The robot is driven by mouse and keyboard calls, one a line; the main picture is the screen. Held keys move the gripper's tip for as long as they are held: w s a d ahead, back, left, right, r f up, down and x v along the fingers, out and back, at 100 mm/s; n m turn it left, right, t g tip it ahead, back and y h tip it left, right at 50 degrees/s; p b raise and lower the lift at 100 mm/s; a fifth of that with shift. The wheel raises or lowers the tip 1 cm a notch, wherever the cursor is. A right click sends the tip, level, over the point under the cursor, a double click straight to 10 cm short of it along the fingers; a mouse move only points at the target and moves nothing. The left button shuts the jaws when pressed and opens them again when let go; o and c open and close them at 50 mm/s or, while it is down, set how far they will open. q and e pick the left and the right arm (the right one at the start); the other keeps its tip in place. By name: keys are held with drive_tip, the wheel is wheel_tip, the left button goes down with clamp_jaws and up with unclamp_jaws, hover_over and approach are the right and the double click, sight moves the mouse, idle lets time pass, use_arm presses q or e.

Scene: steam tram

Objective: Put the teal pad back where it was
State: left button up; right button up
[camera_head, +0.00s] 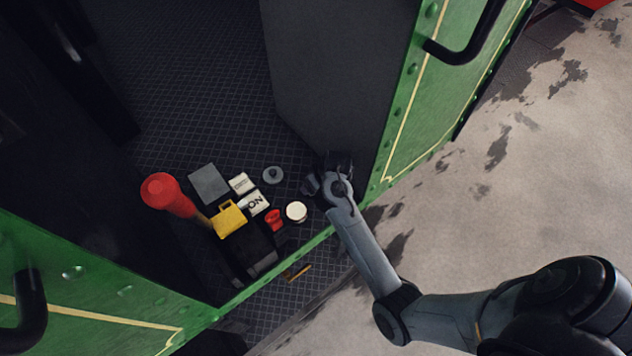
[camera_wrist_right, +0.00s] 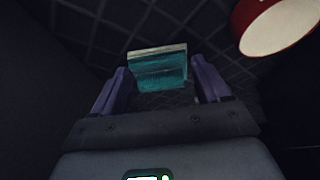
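The teal pad (camera_wrist_right: 157,70) shows in the right wrist view, with a pale strip along its upper edge. In the head view my right gripper (camera_head: 328,180) is low over the tram's dark floor, just inside the doorway. I cannot make out the pad there; the gripper seems to cover it. My left gripper is not in view.
Left of the gripper stand a white-topped round tin (camera_head: 296,211), red cup (camera_head: 275,218), grey disc (camera_head: 273,174), lettered block (camera_head: 254,202), yellow item (camera_head: 229,218), grey square (camera_head: 208,184) and red cylinder (camera_head: 165,194). A green door panel (camera_head: 408,125) is close on the right.

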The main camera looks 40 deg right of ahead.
drive_tip(key=o, duration=0.3)
drive_tip(key=shift+o, duration=0.2)
drive_tip(key=p+v, duration=0.3)
drive_tip(key=v, duration=0.8)
drive_tip(key=s+a+n, duration=0.1)
drive_tip(key=s+a, duration=0.3)
drive_tip(key=s, duration=0.3)
drive_tip(key=s+a+n, duration=0.1)
drive_tip(key=s+a, duration=0.3)
drive_tip(key=s, duration=0.3)
drive_tip(key=s+a+f+g, duration=0.1)
drive_tip(key=s+a, duration=0.2)
drive_tip(key=s, duration=0.3)
drive_tip(key=shift+s+a+n+y, duration=0.3)
drive_tip(key=shift+s+a+n, duration=0.1)
